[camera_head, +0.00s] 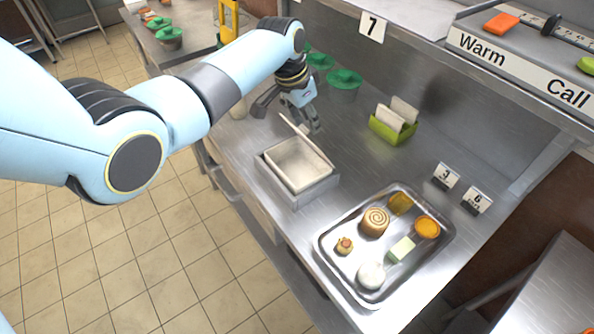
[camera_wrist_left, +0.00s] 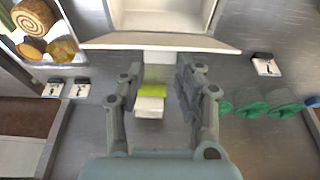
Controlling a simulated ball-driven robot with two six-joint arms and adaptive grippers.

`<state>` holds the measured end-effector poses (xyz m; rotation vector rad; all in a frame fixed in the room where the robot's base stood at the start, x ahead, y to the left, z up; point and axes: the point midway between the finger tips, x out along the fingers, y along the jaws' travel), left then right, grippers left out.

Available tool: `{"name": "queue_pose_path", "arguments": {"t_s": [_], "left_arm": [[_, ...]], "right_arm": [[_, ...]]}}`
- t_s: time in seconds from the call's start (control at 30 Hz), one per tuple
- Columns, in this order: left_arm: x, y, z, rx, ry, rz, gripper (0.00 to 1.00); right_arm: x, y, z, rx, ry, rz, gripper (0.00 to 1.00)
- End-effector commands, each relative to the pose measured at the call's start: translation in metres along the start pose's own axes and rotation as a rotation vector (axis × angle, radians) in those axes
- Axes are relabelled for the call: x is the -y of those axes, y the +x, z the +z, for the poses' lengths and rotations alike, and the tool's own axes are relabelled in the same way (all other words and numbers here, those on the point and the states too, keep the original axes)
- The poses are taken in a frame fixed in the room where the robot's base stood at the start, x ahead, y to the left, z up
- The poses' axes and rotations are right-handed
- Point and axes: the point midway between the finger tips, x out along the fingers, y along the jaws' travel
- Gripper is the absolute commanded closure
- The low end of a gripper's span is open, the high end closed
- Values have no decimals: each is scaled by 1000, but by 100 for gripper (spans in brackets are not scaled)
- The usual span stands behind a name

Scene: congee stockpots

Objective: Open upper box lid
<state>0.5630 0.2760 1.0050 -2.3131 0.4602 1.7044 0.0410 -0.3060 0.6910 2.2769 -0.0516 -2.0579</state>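A pale box (camera_head: 298,172) with a grey metal lower part sits on the steel counter, its white inside visible from above. Its lid (camera_head: 294,127) stands raised at the far side, seen nearly edge-on. In the left wrist view the box (camera_wrist_left: 165,14) is at the top, with the lid (camera_wrist_left: 160,42) as a wide pale band below it. My left gripper (camera_head: 312,128) is just beyond the lid. In the left wrist view its fingers (camera_wrist_left: 158,78) are apart with nothing held, close to the lid; whether they touch it I cannot tell. My right gripper is not in view.
A metal tray (camera_head: 330,247) of food stands to the right of the box. A green holder (camera_head: 392,130) with white cards is behind. Green-lidded containers (camera_head: 344,80) stand beyond the gripper. Number signs (camera_head: 445,176) stand at the right. A shelf (camera_head: 520,65) overhangs the back.

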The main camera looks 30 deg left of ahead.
Motion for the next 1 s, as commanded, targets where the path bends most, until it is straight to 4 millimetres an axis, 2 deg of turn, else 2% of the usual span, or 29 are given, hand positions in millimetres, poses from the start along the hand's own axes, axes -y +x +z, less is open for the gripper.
{"name": "queue_pose_path", "arguments": {"t_s": [0.43,0.73,1.0], "left_arm": [[0,3,-13,-1,0,-1,71],[0,4,-20,0,0,1,100],[-1,8,-30,0,0,1,100]], "right_arm": [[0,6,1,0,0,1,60],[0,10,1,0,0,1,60],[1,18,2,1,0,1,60]]}}
